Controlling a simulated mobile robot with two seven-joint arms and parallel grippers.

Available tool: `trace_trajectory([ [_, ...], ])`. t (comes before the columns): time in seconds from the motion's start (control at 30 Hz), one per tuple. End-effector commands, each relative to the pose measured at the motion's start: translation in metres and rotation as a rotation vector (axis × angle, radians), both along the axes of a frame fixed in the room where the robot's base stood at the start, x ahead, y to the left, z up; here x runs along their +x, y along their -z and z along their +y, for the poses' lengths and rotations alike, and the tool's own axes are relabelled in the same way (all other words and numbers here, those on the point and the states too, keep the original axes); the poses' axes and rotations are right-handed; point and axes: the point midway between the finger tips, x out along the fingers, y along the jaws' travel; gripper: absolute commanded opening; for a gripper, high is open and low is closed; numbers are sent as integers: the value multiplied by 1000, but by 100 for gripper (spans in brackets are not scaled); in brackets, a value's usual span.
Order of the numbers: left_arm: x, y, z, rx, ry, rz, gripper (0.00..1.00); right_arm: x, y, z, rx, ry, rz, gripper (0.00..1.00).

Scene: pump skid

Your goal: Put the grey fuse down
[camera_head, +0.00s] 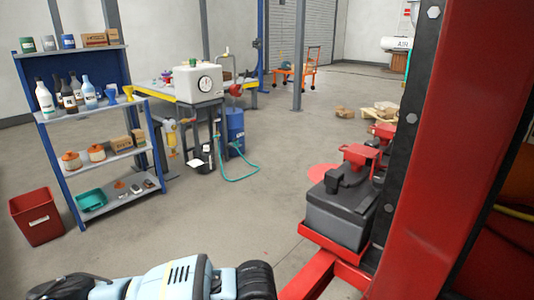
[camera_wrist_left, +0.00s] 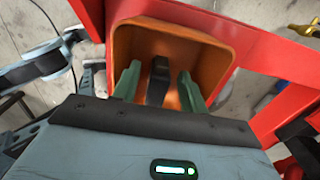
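In the left wrist view, the two green fingers of my left gripper (camera_wrist_left: 157,88) stand apart over an orange bin (camera_wrist_left: 205,50). A dark grey piece (camera_wrist_left: 159,75), which looks like the grey fuse, is inside the bin between the fingers. Gaps show on both sides of it, so the fingers do not appear to grip it. Its lower end is hidden by the gripper body. In the head view only part of my arm shows at the bottom, and neither gripper is visible.
Red framework (camera_wrist_left: 255,60) surrounds the orange bin. In the head view, a large red post (camera_head: 435,150) fills the right side, beside a grey box-shaped unit (camera_head: 340,213). A blue shelf (camera_head: 75,135) and a red waste bin (camera_head: 37,217) stand left. The middle floor is open.

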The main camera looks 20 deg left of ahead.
Motion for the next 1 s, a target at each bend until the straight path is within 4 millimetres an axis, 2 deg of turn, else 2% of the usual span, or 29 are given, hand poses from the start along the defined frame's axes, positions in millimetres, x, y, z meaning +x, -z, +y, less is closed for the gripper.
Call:
trace_trajectory([
  [0.27,1,-7,0,-1,-1,-3,43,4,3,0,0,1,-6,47],
  [0.37,0,-23,0,-1,0,-2,43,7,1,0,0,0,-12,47],
  [0.53,1,-59,1,-2,0,-5,43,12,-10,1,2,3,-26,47],
  [0.7,1,-94,1,-1,0,-4,43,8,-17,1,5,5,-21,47],
  [0.9,1,-122,2,-2,0,-2,43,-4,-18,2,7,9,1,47],
  [1.0,0,-129,2,-1,0,-1,43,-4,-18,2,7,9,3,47],
])
